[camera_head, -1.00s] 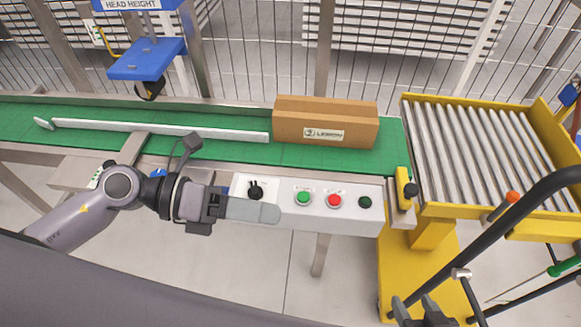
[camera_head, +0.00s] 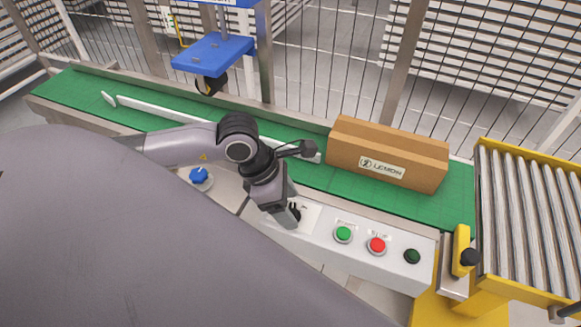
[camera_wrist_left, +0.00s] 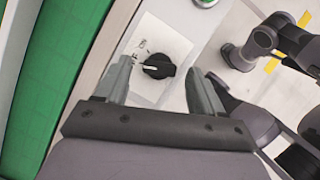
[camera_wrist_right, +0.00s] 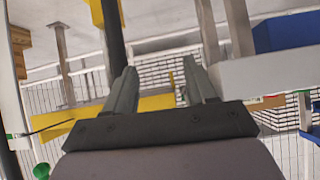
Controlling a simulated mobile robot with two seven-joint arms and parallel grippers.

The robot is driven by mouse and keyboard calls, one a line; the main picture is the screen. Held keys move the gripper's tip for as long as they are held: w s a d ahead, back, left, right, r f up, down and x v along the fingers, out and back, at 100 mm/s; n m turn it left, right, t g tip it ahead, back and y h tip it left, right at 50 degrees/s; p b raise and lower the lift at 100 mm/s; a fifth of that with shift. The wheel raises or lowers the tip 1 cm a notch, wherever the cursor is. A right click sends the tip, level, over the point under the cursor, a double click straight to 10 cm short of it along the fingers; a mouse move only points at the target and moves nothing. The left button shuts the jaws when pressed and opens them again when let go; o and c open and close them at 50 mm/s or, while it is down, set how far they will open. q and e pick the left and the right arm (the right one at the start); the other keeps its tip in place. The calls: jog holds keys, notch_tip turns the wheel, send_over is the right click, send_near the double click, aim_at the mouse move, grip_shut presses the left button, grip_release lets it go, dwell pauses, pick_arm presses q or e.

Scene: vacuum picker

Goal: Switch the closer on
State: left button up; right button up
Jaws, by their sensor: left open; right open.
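The black rotary knob (camera_wrist_left: 157,66) sits on a white label with small lettering on the grey control panel (camera_head: 330,252). In the left wrist view the knob lies between the two fingertips of my open left gripper (camera_wrist_left: 161,76), and I cannot see contact. In the head view the left gripper (camera_head: 290,213) points down at the panel's left part and mostly hides the knob. My right gripper (camera_wrist_right: 161,85) is open and empty in its own wrist view, away from the panel.
Right of the knob are a green button (camera_head: 343,234), a red button (camera_head: 377,245) and a dark green lamp (camera_head: 412,256). Behind the panel, a cardboard box (camera_head: 388,160) rests on the green conveyor (camera_head: 455,205). A blue knob (camera_head: 199,177) is to the left. A yellow-framed roller conveyor (camera_head: 530,220) stands right.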

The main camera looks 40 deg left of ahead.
pick_arm(q)
jog(key=shift+w+d+f, duration=0.1)
jog(key=shift+d+f, duration=0.1)
jog(key=shift+f, duration=0.25)
jog(key=c, duration=1.1)
jog(key=shift+o, duration=0.2)
